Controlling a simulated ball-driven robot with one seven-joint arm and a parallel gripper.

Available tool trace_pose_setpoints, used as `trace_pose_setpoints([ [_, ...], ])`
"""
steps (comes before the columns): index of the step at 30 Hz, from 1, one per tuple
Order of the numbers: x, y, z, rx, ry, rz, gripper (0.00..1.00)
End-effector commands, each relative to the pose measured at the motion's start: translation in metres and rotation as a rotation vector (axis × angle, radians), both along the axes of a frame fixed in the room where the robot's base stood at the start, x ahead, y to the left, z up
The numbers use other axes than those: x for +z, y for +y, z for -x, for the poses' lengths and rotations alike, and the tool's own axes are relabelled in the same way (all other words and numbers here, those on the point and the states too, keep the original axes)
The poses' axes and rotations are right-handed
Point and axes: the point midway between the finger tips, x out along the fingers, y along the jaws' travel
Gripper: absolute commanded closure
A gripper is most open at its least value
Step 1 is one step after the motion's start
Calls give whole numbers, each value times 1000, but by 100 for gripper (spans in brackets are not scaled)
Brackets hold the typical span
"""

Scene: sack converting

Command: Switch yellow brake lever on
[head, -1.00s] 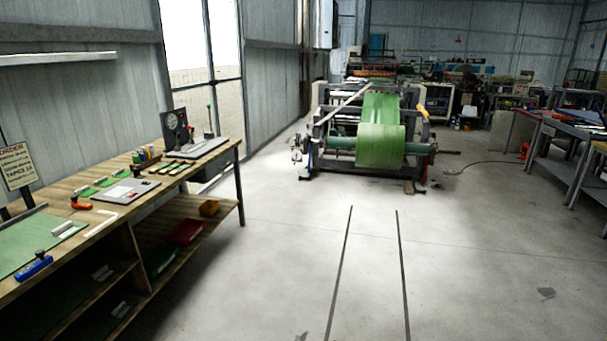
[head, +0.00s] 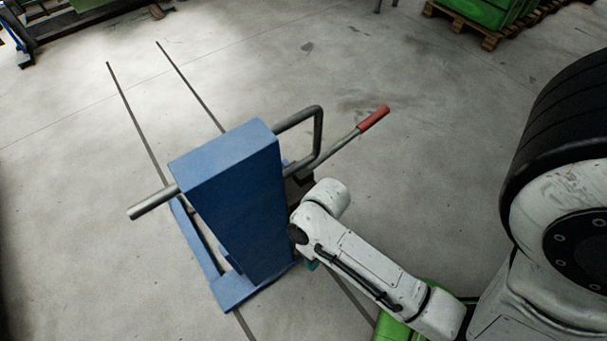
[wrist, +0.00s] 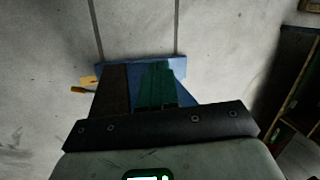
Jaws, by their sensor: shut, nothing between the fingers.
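No yellow lever shows in the head view. The blue truck (head: 228,185) stands on the floor at centre, with a grey handle bar and a red-gripped lever (head: 372,119). My gripper (wrist: 157,66) is shut and empty, its teal fingers over the truck, right of the yellow parts. In the head view my arm mostly hides it.
Two dark floor lines (head: 140,125) run away past the truck. A pallet (head: 480,30) with green material stands at the top right. In the wrist view, a dark shelf (wrist: 295,85) stands at the right. The floor left of the truck is clear.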

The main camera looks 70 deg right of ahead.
Motion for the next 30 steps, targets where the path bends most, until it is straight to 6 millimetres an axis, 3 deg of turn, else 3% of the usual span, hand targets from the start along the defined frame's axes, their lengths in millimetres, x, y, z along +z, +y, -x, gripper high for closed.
trace_pose_setpoints([
  [1,-49,5,2,-76,28,-75,100],
  [6,-136,32,2,-318,102,-347,100],
  [12,-218,55,-12,-614,155,-681,100],
  [17,-271,61,-31,-848,168,-962,100],
  [23,-325,44,-58,-1128,143,-1332,100],
  [30,-383,-11,-76,-1418,33,-1809,100],
])
